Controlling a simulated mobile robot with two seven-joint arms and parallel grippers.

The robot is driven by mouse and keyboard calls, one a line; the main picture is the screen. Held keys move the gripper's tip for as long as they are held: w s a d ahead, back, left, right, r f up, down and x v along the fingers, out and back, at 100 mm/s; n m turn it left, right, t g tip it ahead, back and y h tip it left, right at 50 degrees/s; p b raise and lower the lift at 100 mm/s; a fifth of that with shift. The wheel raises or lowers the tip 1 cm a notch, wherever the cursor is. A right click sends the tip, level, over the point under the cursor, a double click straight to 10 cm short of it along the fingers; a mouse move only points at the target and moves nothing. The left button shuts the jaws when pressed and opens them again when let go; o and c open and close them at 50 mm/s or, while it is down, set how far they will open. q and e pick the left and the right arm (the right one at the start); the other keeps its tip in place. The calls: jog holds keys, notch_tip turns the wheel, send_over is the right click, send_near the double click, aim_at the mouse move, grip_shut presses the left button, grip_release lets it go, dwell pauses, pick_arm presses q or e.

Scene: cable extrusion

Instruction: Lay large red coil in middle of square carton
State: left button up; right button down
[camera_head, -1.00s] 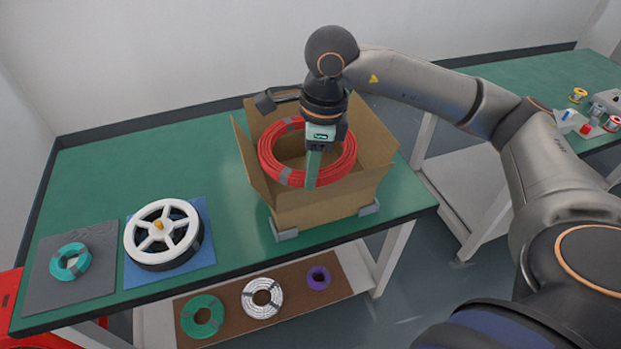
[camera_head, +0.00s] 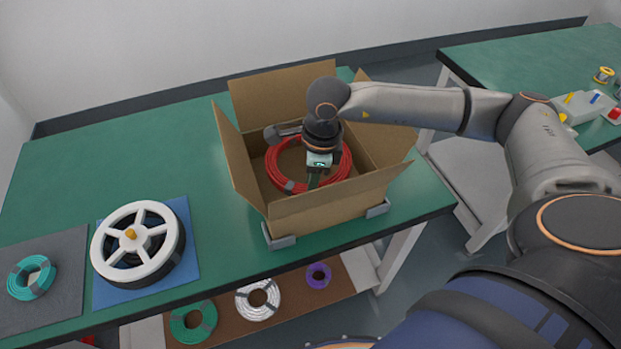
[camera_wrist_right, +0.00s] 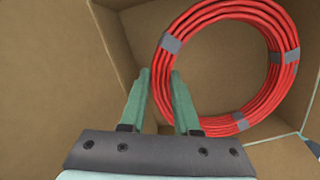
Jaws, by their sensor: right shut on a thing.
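The large red coil (camera_head: 273,167), bound with grey tape bands, is down inside the square carton (camera_head: 325,208), lying roughly flat between its walls. The carton's flaps stand open. My right gripper (camera_head: 313,181) reaches into the carton from above and is shut on the coil's near side. Whether the coil touches the carton floor is hard to tell. My left gripper is not in view.
The carton sits between grey corner blocks (camera_head: 279,241) on the green table (camera_head: 130,160). To the left are a white-and-black reel (camera_head: 120,235) on a blue mat and a teal coil (camera_head: 18,281) on a grey mat. Several coils lie on the lower shelf. The table's back left is clear.

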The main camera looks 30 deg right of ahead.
notch_tip(320, 180, down, 6)
jog(key=shift+f, duration=0.25)
jog(key=shift+f, duration=0.1)
jog(key=c, duration=0.6)
grip_release()
jog(key=shift+c, duration=0.2)
jog(key=r, duration=0.8)
jog(key=d+r, duration=0.1)
jog(key=r, duration=0.3)
jog(key=shift+s+d+r, duration=0.1)
jog(key=shift+s, duration=0.3)
